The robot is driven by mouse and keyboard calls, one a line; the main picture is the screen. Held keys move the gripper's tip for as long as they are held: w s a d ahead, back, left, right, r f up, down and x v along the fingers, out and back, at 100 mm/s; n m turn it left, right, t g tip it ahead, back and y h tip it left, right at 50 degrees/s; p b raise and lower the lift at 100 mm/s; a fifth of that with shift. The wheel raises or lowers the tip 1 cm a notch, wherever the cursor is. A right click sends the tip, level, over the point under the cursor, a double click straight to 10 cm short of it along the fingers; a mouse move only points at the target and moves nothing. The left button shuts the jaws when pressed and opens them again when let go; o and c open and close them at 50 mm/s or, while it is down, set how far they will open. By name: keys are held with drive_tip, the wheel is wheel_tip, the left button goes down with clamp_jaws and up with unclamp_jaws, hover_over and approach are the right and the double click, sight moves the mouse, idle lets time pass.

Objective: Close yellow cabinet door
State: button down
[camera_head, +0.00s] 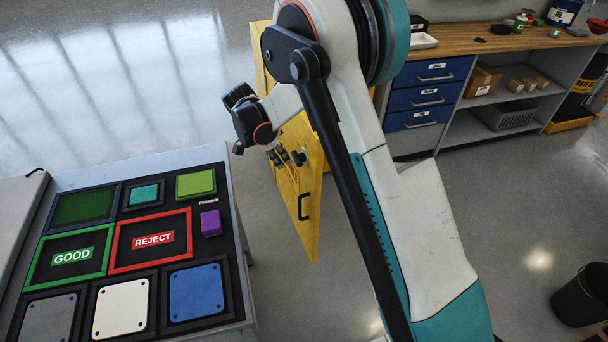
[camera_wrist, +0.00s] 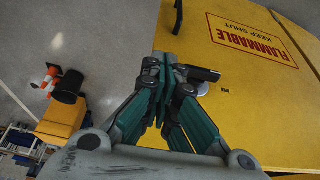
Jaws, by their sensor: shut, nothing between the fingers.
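The yellow cabinet door (camera_head: 311,228) stands behind my arm in the head view, with a black handle (camera_head: 303,207) low on it. It seems to stick out from the cabinet, but my arm hides most of the cabinet and the hinge side. In the wrist view, yellow panel (camera_wrist: 228,92) fills the right side, with a red "FLAMMABLE KEEP SHUT" label (camera_wrist: 252,40) and a black handle (camera_wrist: 178,17) at the top. My gripper (camera_wrist: 158,62) is shut and empty, its fingertips over the panel's left edge; contact cannot be told. It also shows in the head view (camera_head: 291,163).
A table with a sorting board (camera_head: 130,215) stands at the left. A workbench (camera_head: 490,42) with blue drawers (camera_head: 430,92) is at the back right. A black bin (camera_head: 580,297) stands at the lower right. The floor between them is clear.

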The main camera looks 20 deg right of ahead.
drive_tip(key=d+f+b, duration=0.5)
drive_tip(key=d+f, duration=0.2)
drive_tip(key=f, duration=0.2)
drive_tip(key=shift+w+d+f, duration=0.3)
drive_tip(key=shift+w+f, duration=0.05)
drive_tip(key=shift+w, duration=0.05)
drive_tip(key=shift+d, duration=0.1)
